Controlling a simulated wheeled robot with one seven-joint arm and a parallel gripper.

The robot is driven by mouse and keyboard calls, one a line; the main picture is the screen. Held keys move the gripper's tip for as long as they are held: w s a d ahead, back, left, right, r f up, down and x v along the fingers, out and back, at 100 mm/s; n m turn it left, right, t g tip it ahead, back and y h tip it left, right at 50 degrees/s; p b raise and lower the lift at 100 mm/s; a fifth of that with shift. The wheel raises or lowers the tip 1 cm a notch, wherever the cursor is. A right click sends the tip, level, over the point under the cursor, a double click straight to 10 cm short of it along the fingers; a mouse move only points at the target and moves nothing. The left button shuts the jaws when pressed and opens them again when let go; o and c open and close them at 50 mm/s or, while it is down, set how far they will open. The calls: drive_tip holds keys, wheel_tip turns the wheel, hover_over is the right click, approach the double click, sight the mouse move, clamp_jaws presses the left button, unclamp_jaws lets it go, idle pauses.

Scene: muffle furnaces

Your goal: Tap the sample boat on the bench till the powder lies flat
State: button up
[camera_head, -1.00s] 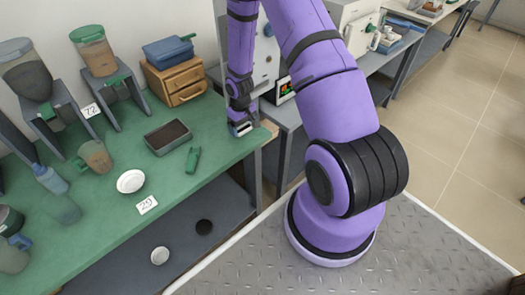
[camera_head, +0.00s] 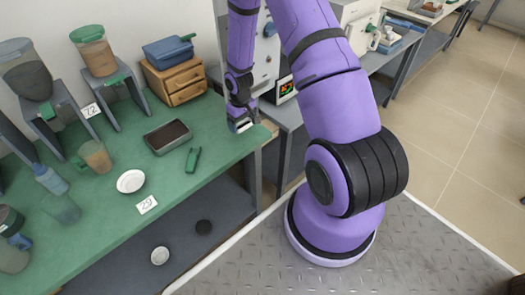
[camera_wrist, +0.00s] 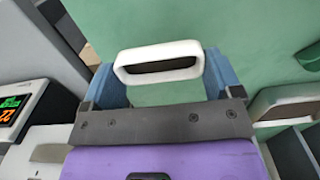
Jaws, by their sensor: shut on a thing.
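My gripper (camera_wrist: 163,80) is shut on the sample boat (camera_wrist: 158,49), a small white open trough with rounded ends. The boat sits between the two blue fingers, and dark powder (camera_wrist: 160,66) shows inside it. Whether the powder lies flat is too small to tell. In the head view, my gripper (camera_head: 240,124) is at the right end of the green bench (camera_head: 105,232), with a pale bit of the boat showing at its tip. The gap between boat and bench top is hard to judge.
A wooden drawer box (camera_head: 173,82) stands left of my gripper, and a display (camera_head: 285,89) glows to its right. A dark-filled tray (camera_head: 167,136), a green handled tool (camera_head: 193,159) and a white dish (camera_head: 131,181) lie on the bench. The bench's right edge is close.

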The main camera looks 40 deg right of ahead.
wheel_tip(320, 180, down, 2)
drive_tip(key=shift+f, duration=0.25)
drive_tip(key=shift+c, duration=0.4)
drive_tip(key=o, duration=0.8)
wheel_tip(320, 180, up, 11)
